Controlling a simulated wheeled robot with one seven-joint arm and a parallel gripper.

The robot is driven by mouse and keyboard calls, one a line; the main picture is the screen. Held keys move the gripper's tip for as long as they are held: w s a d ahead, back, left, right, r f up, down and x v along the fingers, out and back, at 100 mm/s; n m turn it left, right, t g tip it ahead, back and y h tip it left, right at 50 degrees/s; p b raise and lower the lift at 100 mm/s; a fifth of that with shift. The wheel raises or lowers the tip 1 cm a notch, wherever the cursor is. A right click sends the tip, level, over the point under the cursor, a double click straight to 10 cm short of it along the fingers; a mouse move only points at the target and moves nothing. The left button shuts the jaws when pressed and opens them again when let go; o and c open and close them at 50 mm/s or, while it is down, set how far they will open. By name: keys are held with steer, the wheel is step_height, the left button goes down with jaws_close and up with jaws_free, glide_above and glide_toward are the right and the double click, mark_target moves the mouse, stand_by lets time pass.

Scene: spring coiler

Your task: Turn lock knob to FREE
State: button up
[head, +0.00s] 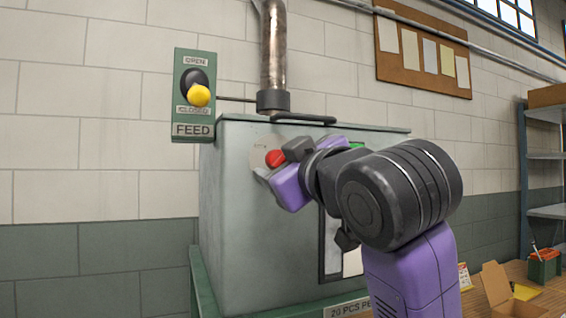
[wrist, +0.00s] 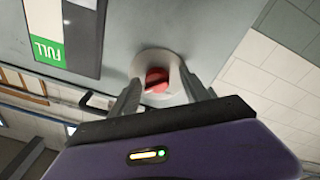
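The red lock knob (head: 275,158) sits on a pale round plate on the front of the grey-green machine (head: 245,220). In the wrist view the knob (wrist: 156,79) lies between the two grey fingers of my gripper (wrist: 162,88). The fingers are apart, one on each side, with a gap to the knob visible on both sides. My gripper holds nothing. In the head view my gripper partly covers the knob's right side. I cannot read any FREE mark or tell which way the knob points.
A metal pipe (head: 274,45) rises from the machine top. A FULL label (wrist: 47,50) shows upside down in the wrist view. An open cardboard box (head: 510,295) stands at the lower right.

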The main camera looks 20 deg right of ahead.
steer(key=shift+s+r, duration=0.1)
steer(key=shift+r, duration=0.05)
steer(key=shift+s, duration=0.15)
steer(key=s+f+b, duration=0.1)
steer(key=s, duration=0.6)
steer(key=shift+s+b, duration=0.2)
steer(key=shift+b, duration=0.1)
step_height(320, 180, up, 6)
steer(key=s+a+t+y, duration=0.1)
steer(key=s+t+y, duration=0.1)
steer(key=t, duration=0.2)
steer(key=s+d+f+m+h, duration=0.2)
steer(key=f+m, duration=0.2)
steer(key=f, duration=1.3)
steer(key=s+d+f+m+h, duration=0.1)
steer(key=s+f+m, duration=0.15)
steer(key=f, duration=1.45)
steer(key=s+a+f+g+y, duration=0.1)
steer(key=s+f+g, duration=0.7)
steer(key=s+f, duration=1.9)
steer(key=shift+s+a+f, duration=0.25)
steer(key=shift+s+a, duration=0.1)
steer(key=shift+s, duration=0.85)
